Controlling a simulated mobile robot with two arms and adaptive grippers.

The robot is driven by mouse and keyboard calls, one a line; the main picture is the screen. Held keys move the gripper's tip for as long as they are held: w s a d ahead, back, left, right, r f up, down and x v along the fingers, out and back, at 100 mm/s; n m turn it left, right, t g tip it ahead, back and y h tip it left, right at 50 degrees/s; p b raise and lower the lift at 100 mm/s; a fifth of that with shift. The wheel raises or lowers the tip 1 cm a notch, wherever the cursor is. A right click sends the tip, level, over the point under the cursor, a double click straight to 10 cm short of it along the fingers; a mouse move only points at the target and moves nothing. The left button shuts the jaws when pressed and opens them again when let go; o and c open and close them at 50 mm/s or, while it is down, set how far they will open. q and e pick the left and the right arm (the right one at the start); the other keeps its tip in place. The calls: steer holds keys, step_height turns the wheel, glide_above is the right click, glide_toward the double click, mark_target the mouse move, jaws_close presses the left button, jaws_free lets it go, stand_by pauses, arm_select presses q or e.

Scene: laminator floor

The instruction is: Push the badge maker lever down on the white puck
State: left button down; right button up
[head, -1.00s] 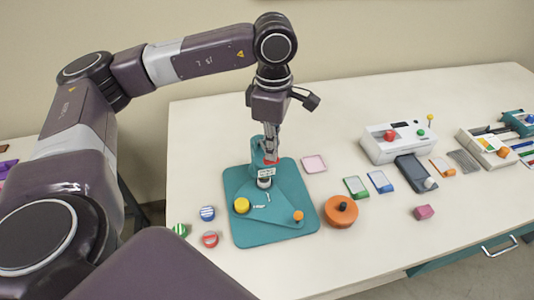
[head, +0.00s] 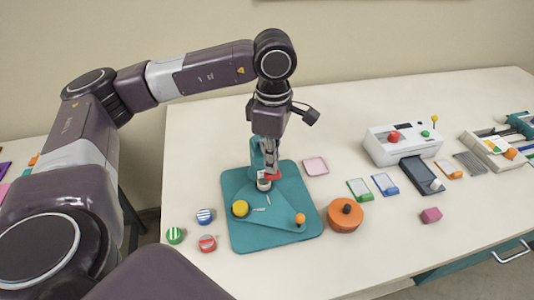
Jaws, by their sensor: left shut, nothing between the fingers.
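The badge maker is a teal machine on a teal base plate (head: 244,222), with an upright teal post (head: 256,152) at its back. Its red lever (head: 273,177) sits low, just above and beside the white puck (head: 264,186) under the press head. My left gripper (head: 273,171) is shut and empty, pointing down with its fingertips at the red lever; they appear to touch it. The fingers and the lever partly hide the post and press head. My right gripper is not in view.
A yellow knob (head: 240,208) and an orange knob (head: 300,219) sit on the base plate. An orange round container (head: 343,218) stands to its right and several striped badges (head: 206,216) lie to its left. A white laminator (head: 402,147) stands farther right.

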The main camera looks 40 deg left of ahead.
arm_select(q)
steer(key=shift+f+b, duration=1.35)
steer(key=shift+f, duration=0.35)
steer(key=shift+r, duration=0.1)
step_height(320, 180, up, 11)
steer(key=p, duration=0.6)
steer(key=shift+p, duration=0.4)
